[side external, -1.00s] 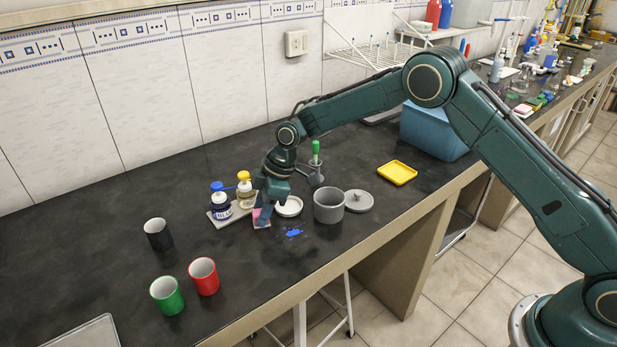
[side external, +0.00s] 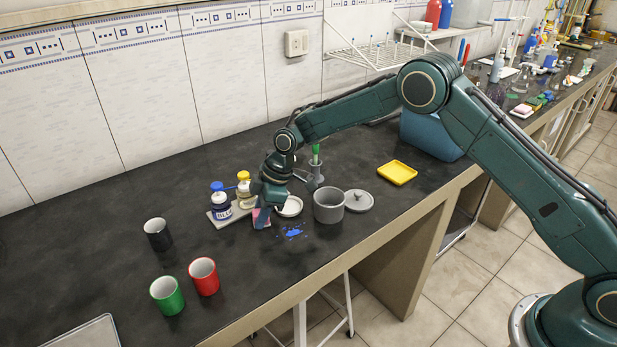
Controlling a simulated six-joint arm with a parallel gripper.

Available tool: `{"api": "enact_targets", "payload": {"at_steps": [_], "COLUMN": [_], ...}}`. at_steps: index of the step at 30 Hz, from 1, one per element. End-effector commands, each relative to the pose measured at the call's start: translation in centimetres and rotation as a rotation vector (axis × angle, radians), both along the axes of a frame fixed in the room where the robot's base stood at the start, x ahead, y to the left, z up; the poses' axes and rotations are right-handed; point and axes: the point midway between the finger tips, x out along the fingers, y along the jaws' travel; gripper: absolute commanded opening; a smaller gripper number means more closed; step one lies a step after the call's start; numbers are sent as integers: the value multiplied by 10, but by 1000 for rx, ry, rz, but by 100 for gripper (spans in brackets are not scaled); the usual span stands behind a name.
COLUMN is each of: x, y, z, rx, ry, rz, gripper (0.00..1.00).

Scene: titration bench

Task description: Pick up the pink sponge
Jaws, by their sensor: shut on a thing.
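The pink sponge (side external: 256,214) shows as a small pink patch at the right end of a grey tray (side external: 222,222), mostly hidden by my gripper. My gripper (side external: 262,218) points down over it and is shut on it. The sponge sits low, at about tray height; I cannot tell whether it touches the tray. Two small bottles, one with a blue cap (side external: 220,205) and one with a yellow cap (side external: 244,190), stand on the tray just left of my gripper.
A white dish (side external: 290,207) and a grey pot (side external: 328,206) stand close to the right. A black cup (side external: 158,234), a green cup (side external: 167,295) and a red cup (side external: 204,277) stand front left. The back left counter is clear.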

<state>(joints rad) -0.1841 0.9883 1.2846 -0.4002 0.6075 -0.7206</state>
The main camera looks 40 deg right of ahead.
Motion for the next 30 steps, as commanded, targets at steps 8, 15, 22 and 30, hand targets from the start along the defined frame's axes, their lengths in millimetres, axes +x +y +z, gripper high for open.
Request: {"api": "enact_targets", "payload": {"at_steps": [8,15,22,30], "x": [0,1,1,1], "y": [0,0,0,0], "z": [3,23,61,121], "rx": [1,1,1,1], "ry": [-1,-3,-5,-5], "rz": [0,1,0,-1], "gripper": [3,3,3,3]}}
